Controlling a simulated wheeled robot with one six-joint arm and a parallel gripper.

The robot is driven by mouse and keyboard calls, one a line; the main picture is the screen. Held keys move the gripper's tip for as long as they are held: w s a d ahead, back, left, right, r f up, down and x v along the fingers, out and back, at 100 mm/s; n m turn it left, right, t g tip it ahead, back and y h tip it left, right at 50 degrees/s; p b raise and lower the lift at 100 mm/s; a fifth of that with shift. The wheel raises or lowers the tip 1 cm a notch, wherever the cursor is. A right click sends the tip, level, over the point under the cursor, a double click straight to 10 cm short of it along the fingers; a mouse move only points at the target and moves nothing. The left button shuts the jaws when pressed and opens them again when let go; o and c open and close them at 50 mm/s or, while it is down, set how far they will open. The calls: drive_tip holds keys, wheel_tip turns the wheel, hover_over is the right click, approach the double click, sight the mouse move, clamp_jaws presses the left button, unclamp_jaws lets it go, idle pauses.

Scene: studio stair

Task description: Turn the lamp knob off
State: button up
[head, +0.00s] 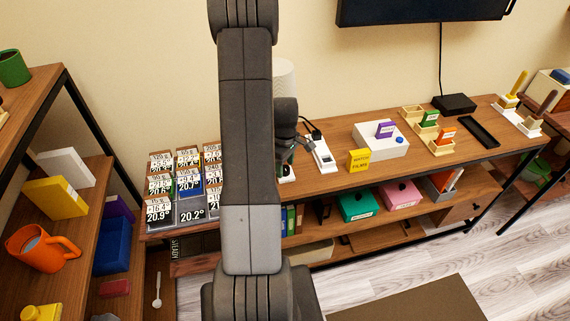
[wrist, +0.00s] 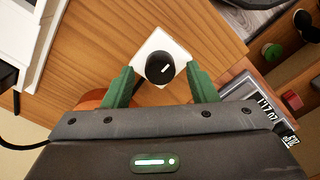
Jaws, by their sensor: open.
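The lamp knob (wrist: 160,68) is a round black dial with a white pointer line, set on a small white square base (wrist: 172,42) on the wooden shelf top. The pointer slants toward the upper right in the wrist view. My gripper (wrist: 159,72) is open, with one green finger on each side of the knob; I cannot tell whether either touches it. In the head view, the lamp's white shade (head: 285,76) shows partly behind my arm.
A white power strip (head: 322,153) with a black plug lies just right of the base. Several number cards (head: 173,188) stand at left. A yellow sign (head: 358,160) and a white box (head: 381,142) stand farther right. An orange thing (wrist: 91,97) sits behind the left finger.

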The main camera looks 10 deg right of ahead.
drive_tip(key=shift+f, duration=0.3)
drive_tip(key=shift+c, duration=0.4)
drive_tip(key=c, duration=0.9)
